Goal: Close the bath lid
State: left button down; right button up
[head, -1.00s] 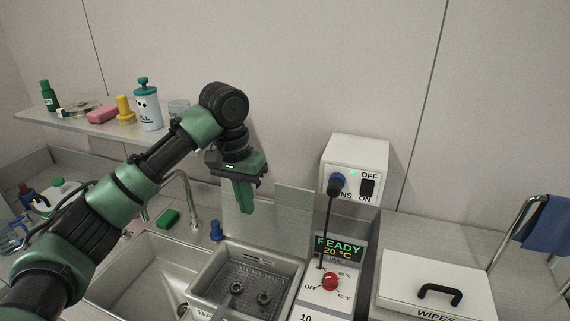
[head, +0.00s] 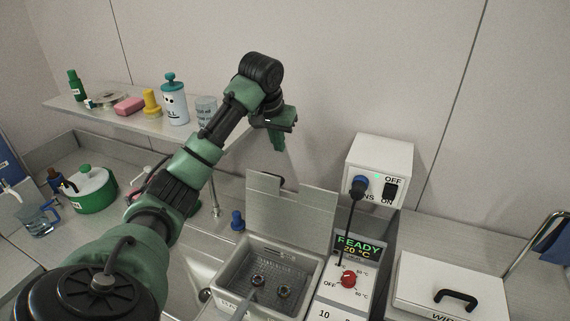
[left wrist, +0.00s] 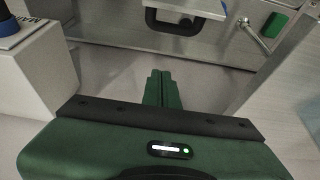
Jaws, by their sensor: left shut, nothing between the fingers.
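The bath lid (head: 300,222) stands upright, open, at the back edge of the bath (head: 228,292), a grey tank with a basket (head: 290,265) inside. In the left wrist view, a black handle (left wrist: 152,22) shows on the face of the lid (left wrist: 205,8) turned away from the head. My left gripper (head: 279,147) is shut and empty, above and behind the lid's top edge, fingers pointing down. In the left wrist view its closed fingertips (left wrist: 159,74) are apart from the handle. My right gripper is not in view.
A white box with a blue plug and switch (head: 380,165) stands right of the lid. The control panel (head: 345,290) is beside the bath, a wipes box (head: 450,285) further right. A shelf (head: 135,118) with bottles is at left. A blue-capped item (head: 237,221) stands near the lid's left.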

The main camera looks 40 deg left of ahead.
pick_arm(q)
notch_tip(320, 180, down, 7)
jog(key=s+p, duration=0.1)
jog(key=p, duration=0.3)
jog(key=shift+s+d+p, duration=0.2)
jog(key=shift+p, duration=0.15)
jog(key=shift+w+f, duration=0.1)
